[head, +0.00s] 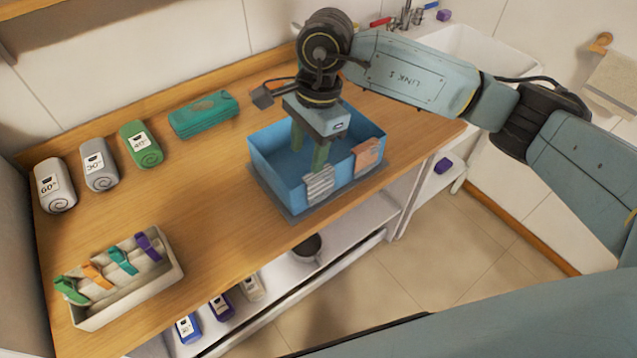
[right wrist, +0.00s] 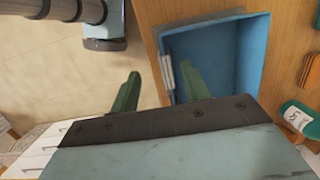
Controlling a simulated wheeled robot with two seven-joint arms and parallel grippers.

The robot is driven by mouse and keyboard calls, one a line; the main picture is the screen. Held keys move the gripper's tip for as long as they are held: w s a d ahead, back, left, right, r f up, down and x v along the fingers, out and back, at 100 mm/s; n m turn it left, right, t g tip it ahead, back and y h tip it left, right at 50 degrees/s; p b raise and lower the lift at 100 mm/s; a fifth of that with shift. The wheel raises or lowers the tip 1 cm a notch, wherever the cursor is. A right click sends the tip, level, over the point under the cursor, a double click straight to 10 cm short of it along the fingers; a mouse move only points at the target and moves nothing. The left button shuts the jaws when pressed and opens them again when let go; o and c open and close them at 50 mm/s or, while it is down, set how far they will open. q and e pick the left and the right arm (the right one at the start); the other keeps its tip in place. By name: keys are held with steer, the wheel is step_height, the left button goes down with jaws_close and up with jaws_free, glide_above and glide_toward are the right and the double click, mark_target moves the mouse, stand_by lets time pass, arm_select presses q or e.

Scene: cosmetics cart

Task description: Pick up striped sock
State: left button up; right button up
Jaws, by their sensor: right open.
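A grey and white striped sock (head: 320,187) hangs over the near wall of a blue box (head: 275,180) on the wooden counter. An orange patterned cloth (head: 367,154) hangs over the same box's right side. My right gripper (head: 308,160) is open and empty, pointing down above the box. In the right wrist view, the gripper's (right wrist: 160,85) fingers lie to either side of the box wall, one over the inside and one over the outside. The sock (right wrist: 168,75) shows there edge-on as a thin grey strip close to the right finger. My left gripper is not in view.
Rolled towels (head: 140,145) and a teal case (head: 203,114) lie at the back left. A white tray (head: 165,281) with several coloured clips is at the front left. A lower shelf holds bottles (head: 222,306) and a dark bowl (head: 307,248). A sink is beyond.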

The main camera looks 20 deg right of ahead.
mark_target(318, 182)
steer(key=d+f, duration=0.1)
steer(key=f, duration=0.1)
steer(key=w+d+f+h, duration=0.1)
steer(key=f, duration=0.1)
steer(key=d+f+h+p, duration=0.1)
steer(key=f, duration=0.1)
steer(key=shift+w+d+f, duration=0.15)
steer(key=shift+d+f, duration=0.1)
steer(key=f, duration=0.2)
steer(key=a+f+p, duration=0.1)
steer(key=f, duration=0.2)
steer(key=shift+w+f, duration=0.2)
steer(key=shift+f, duration=0.4)
jaws_close()
